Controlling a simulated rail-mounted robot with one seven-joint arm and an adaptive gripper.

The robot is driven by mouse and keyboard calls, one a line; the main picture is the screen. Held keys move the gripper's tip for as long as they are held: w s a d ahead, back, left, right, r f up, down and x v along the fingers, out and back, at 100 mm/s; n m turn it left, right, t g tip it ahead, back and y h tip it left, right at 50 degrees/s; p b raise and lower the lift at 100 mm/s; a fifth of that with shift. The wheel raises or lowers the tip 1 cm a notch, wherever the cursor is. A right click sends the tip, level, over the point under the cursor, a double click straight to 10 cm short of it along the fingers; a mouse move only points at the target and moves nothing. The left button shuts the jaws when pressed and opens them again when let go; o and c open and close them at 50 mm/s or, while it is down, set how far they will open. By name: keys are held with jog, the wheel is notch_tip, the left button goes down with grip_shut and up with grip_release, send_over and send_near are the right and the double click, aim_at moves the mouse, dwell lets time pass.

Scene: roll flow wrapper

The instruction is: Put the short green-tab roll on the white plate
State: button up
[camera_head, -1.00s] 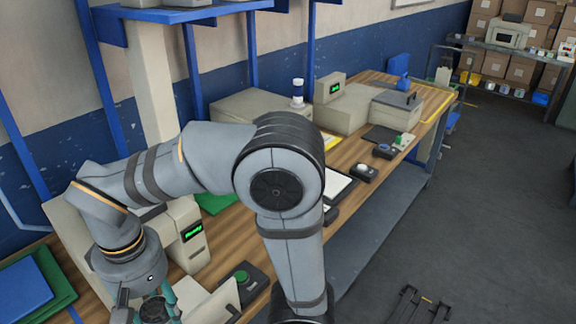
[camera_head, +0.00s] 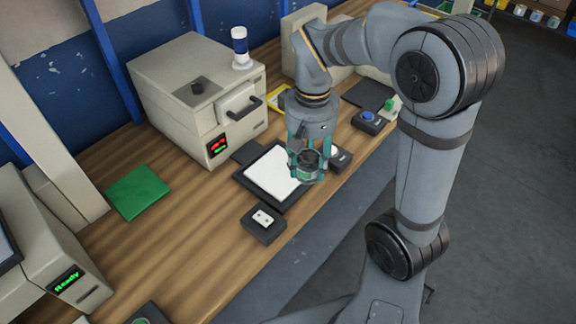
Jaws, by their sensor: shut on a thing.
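My gripper (camera_head: 308,168) hangs from my arm above the right edge of the white plate. Its teal fingers are shut on a short round roll (camera_head: 308,174), which shows a dark part and some green between the fingers. Most of the roll is hidden by the fingers, and I cannot tell if it touches the surface below. The white plate (camera_head: 268,172) lies flat in a black frame on the wooden bench, and no object shows on its visible part. The gripper covers its right side.
A beige machine (camera_head: 165,100) with a red display stands behind the plate. A black box with white buttons (camera_head: 263,222) sits in front, and a blue-button box (camera_head: 370,120) lies to the right. A green mat (camera_head: 138,192) lies left. Bare bench lies between.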

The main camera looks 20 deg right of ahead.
jog(key=w+d+f, duration=0.1)
jog(key=w+f, duration=0.1)
jog(key=w, duration=0.1)
jog(key=n+p, duration=0.1)
jog(key=p, duration=0.2)
send_over(279, 171)
notch_tip(279, 171, down, 8)
jog(key=shift+d, duration=0.1)
jog(key=shift+w+f+p, duration=0.15)
jog(key=shift+f+p, duration=0.25)
jog(key=shift+f, duration=1.7)
jog(key=shift+f, duration=0.2)
jog(key=o, duration=1.3)
jog(key=shift+c, duration=0.2)
jog(key=shift+r, duration=0.15)
